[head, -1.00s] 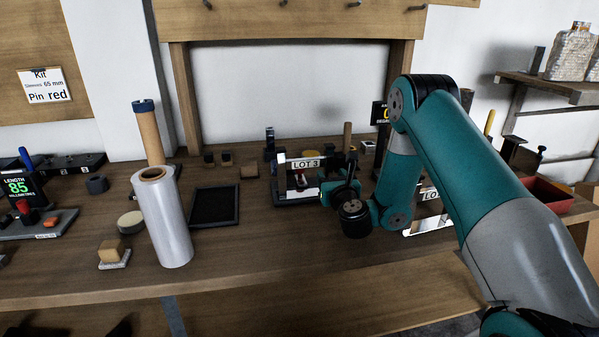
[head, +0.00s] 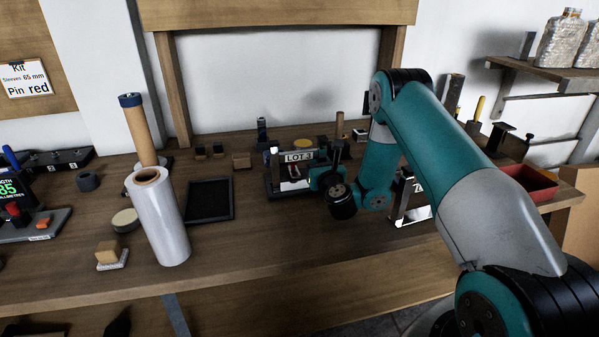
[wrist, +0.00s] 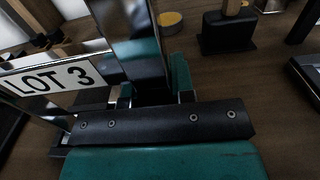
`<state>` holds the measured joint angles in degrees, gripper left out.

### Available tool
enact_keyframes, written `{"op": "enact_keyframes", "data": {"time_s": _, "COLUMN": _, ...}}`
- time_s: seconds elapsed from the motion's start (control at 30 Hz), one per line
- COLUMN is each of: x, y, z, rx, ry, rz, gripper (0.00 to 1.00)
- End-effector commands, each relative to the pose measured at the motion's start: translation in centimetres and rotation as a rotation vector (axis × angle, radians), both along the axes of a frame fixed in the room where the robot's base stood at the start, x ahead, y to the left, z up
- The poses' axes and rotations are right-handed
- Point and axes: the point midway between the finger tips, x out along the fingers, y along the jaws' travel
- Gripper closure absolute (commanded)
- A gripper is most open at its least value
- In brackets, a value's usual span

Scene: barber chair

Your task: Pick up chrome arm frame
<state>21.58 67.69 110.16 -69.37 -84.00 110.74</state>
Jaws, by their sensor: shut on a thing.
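A chrome arm frame (head: 274,172) with a white "LOT 3" label (head: 299,156) stands upright toward the back of the bench in the head view. In the wrist view its shiny chrome post (wrist: 136,45) rises between my fingers, with the label (wrist: 50,78) to the left. My gripper (head: 318,178) is at the frame's right side in the head view, and it shows at the bottom of the wrist view (wrist: 152,97). It is shut on the chrome post. My gripper's body hides part of the frame, and I cannot tell whether its base touches the bench.
A second chrome frame (head: 411,205) stands to the right, partly behind my arm. A black tray (head: 209,201) and a wrapped roll (head: 160,220) are on the left. A red bin (head: 530,184) is at the right. Bare bench lies in front.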

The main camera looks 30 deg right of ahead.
Motion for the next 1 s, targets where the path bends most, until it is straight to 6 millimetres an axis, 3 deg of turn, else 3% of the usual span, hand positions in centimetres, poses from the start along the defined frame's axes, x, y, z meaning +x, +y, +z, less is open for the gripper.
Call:
{"op": "enact_keyframes", "data": {"time_s": 0.33, "x": 0.0, "y": -0.1, "z": 0.5, "rx": 0.002, "ry": -0.003, "rz": -0.002, "gripper": 1.00}}
{"op": "enact_keyframes", "data": {"time_s": 0.57, "x": 0.0, "y": -0.1, "z": 1.9, "rx": 0.002, "ry": -0.003, "rz": -0.002, "gripper": 1.00}}
{"op": "enact_keyframes", "data": {"time_s": 0.77, "x": 0.0, "y": -0.1, "z": 4.3, "rx": 0.002, "ry": -0.003, "rz": -0.002, "gripper": 1.00}}
{"op": "enact_keyframes", "data": {"time_s": 1.0, "x": 0.0, "y": -0.1, "z": 8.6, "rx": 0.001, "ry": -0.002, "rz": -0.002, "gripper": 1.00}}
